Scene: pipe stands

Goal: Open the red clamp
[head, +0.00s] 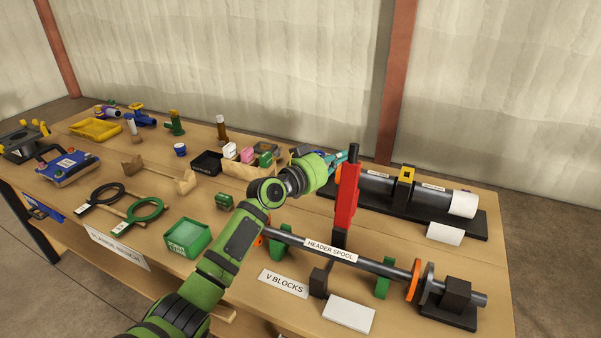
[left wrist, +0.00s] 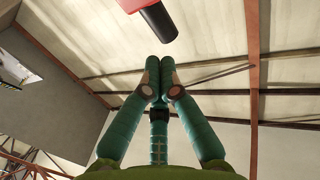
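The red clamp (head: 344,205) is a tall red upright piece with a black tip, beside the header spool pipe (head: 375,267). My left gripper (head: 350,158) is at the height of its upper part, just left of or behind it; I cannot tell whether they touch. In the left wrist view the gripper's teal fingers (left wrist: 159,66) come together at the tips with nothing visible between them. A red part with a black end (left wrist: 150,15), likely the clamp's, shows above and apart from the fingertips. My right gripper is in neither view.
A second pipe rack with a yellow-topped block (head: 404,187) stands behind the clamp. A green bin (head: 187,239), green ring tool (head: 143,210) and small boxes (head: 229,151) lie to the left. White cards lie at the front.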

